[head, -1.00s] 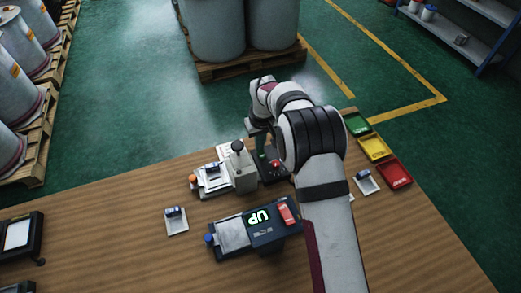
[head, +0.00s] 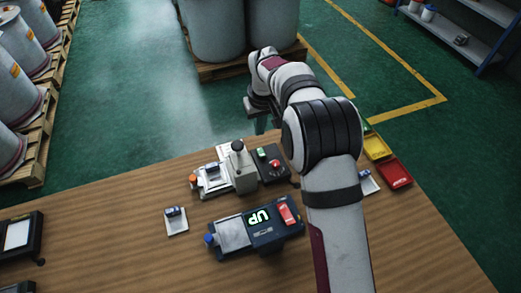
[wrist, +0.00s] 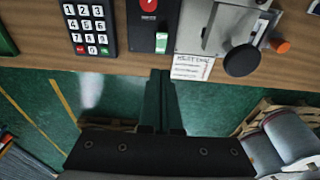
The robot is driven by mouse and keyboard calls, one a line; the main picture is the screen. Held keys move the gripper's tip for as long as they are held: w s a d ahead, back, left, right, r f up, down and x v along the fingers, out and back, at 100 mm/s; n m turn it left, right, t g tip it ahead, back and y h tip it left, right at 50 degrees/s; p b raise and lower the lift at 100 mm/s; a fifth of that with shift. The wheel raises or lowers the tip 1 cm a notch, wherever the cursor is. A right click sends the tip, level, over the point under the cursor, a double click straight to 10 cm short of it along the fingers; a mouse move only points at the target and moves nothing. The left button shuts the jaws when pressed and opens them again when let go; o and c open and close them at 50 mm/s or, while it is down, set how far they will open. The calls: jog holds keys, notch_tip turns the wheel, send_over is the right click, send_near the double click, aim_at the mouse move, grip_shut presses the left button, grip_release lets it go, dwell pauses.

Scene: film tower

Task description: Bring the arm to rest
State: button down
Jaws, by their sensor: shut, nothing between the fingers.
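My gripper (head: 262,127) is shut and empty. In the head view it is raised past the far edge of the table, with its fingers pointing down and nothing near them. In the wrist view the closed fingers of the gripper (wrist: 160,75) lie side by side over the green floor, close to the table edge in the picture. My arm reaches up from the bottom of the head view and hides part of the table's right side.
On the table (head: 110,225) stand a grey press-like device (head: 240,170), a black box with green and red buttons (head: 272,163), an "UP" display unit (head: 257,224), and yellow (head: 376,147) and red (head: 395,172) trays. A keypad (wrist: 90,27) shows in the wrist view. Drums on a pallet (head: 245,70) stand beyond.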

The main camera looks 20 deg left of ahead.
dwell(0.3)
jog(key=s+d+r+m, duration=0.4)
jog(key=s+d+r, duration=0.15)
jog(key=d, duration=0.45)
jog(key=s+d+r+m, duration=0.3)
jog(key=s+d+r, duration=0.3)
jog(key=d, duration=0.4)
jog(key=s+d+m, duration=0.3)
jog(key=s+d, duration=0.1)
jog(key=s, duration=0.5)
jog(key=s+d+m+g, duration=0.1)
jog(key=s+d+m, duration=0.3)
jog(key=s, duration=0.6)
jog(key=shift+s+d+f+m+y, duration=0.25)
jog(key=shift+s+f+m+y, duration=0.05)
jog(key=shift+f, duration=0.05)
